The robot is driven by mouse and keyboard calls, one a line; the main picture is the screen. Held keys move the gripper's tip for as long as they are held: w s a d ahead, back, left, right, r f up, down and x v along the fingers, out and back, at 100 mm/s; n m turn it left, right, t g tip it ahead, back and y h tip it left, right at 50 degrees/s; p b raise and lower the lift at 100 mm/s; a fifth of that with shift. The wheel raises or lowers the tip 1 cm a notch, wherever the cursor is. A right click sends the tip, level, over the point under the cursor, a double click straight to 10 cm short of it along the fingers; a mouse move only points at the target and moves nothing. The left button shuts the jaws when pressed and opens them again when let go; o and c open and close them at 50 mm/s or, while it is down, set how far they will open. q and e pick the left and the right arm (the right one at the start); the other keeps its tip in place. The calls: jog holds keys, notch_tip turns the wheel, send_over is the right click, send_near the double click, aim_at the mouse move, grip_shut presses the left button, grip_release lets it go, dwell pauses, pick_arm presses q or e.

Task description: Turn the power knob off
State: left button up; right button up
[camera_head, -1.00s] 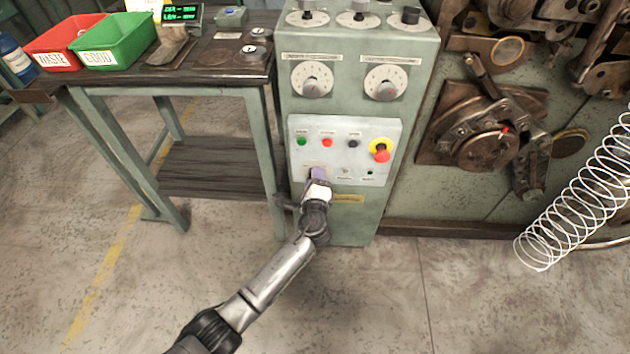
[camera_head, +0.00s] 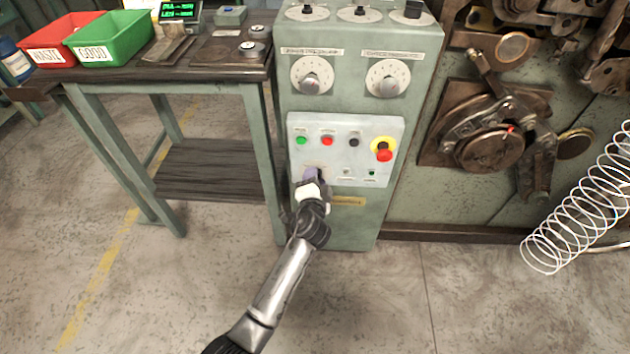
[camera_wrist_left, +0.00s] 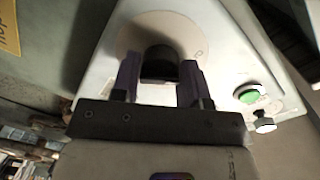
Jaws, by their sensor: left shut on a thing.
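The power knob (camera_wrist_left: 160,64) is a dark knob on a pale round plate (camera_wrist_left: 190,35) in the left wrist view. My left gripper (camera_wrist_left: 160,85) has its two purple fingers on either side of it and is shut on it. In the head view my left gripper (camera_head: 312,176) reaches the lower left of the light grey control panel (camera_head: 340,160) and hides the knob there. The knob's pointer direction cannot be made out. My right gripper is not in view.
A green button (camera_head: 301,140), a red button (camera_head: 327,141), a black one (camera_head: 353,142) and a red emergency stop (camera_head: 383,153) sit above the gripper. A workbench (camera_head: 205,90) stands left, and a wire spring (camera_head: 580,215) hangs right. The floor in front is clear.

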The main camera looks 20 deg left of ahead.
pick_arm(q)
jog(key=shift+r+n, duration=0.3)
jog(key=shift+n, duration=0.3)
jog(key=o, duration=0.6)
jog(key=shift+c, duration=0.2)
jog(key=o, duration=0.3)
jog(key=shift+f, duration=0.2)
jog(key=shift+p+v, duration=2.2)
jog(key=shift+v, duration=4.7)
jog(key=shift+f, duration=0.1)
